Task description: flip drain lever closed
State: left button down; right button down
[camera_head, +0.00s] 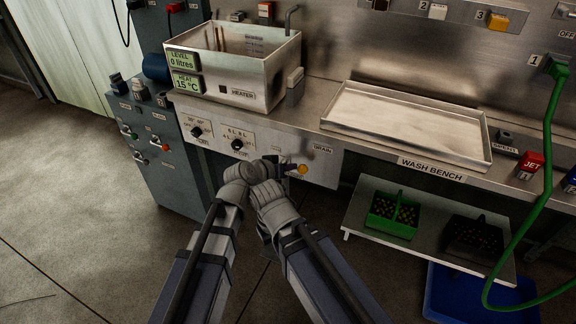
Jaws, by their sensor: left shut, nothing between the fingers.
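The drain lever (302,170) shows as a yellow-orange knob low on the pale front panel of the bench, under the DRAIN label (322,150). My left gripper (272,165) is shut and empty, just left of the knob and close to the panel. Whether it touches the lever I cannot tell. The lever's shaft is partly hidden near the gripper. My right wrist crosses close beside the left one. The fingers of my right gripper are hidden or too dark to make out.
A steel heater tank (262,80) stands above the panel, its display reading 0 litres and 15 °C. Two dials sit left of the lever. A shallow tray (408,150), a low shelf with a green crate (393,228), and a green hose (545,150) are to the right.

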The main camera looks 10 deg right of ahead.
pick_arm(q)
jog(key=shift+s+d+f+b, duration=0.3)
jog(key=shift+d+f+b, duration=0.2)
jog(key=shift+f, duration=0.1)
pick_arm(e)
jog(key=shift+s+d+f, duration=0.2)
jog(key=shift+d+f, duration=0.1)
jog(key=shift+f, duration=0.3)
pick_arm(q)
jog(key=shift+s+d+f, duration=0.1)
jog(key=shift+s, duration=0.05)
pick_arm(e)
jog(key=shift+s, duration=0.1)
pick_arm(q)
jog(key=shift+s, duration=0.1)
pick_arm(e)
jog(key=shift+d, duration=0.1)
